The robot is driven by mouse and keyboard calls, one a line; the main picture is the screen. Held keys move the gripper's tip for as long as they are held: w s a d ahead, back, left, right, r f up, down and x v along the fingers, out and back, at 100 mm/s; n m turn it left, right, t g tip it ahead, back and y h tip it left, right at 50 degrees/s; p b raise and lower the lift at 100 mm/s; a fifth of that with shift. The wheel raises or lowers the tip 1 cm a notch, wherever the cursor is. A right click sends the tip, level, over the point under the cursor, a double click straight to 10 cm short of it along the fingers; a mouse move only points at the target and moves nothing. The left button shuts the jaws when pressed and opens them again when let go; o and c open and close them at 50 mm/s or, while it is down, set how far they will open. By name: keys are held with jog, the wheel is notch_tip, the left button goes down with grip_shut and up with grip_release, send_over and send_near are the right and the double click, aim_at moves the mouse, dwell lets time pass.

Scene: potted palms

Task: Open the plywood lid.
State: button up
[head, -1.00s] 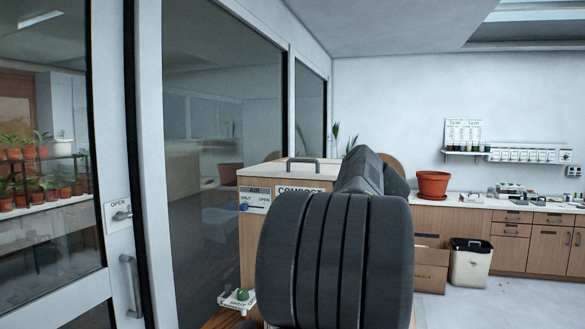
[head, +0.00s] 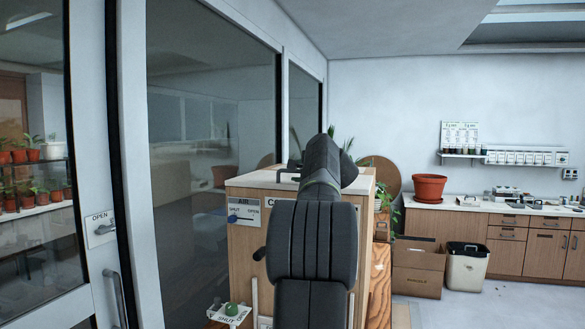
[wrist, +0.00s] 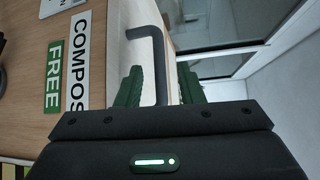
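The plywood lid (head: 250,180) lies flat on top of the wooden compost box (head: 243,262) in the head view. Its dark bar handle (head: 285,172) stands up from the lid and is partly hidden by my arm in the head view. In the wrist view the handle (wrist: 158,62) runs down between the two green fingers of my gripper (wrist: 160,86). The fingers are apart, with a visible gap on each side of the handle. The gripper itself is hidden behind my arm in the head view.
A small air slider (head: 236,219) and a green button (head: 231,309) are on or near the box front. A glass partition (head: 205,140) runs along the left. Cardboard boxes (head: 418,268) and a bin (head: 467,270) stand to the right, with open floor beyond.

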jog(key=shift+p+x, duration=0.35)
jog(key=shift+x, duration=1.5)
grip_shut()
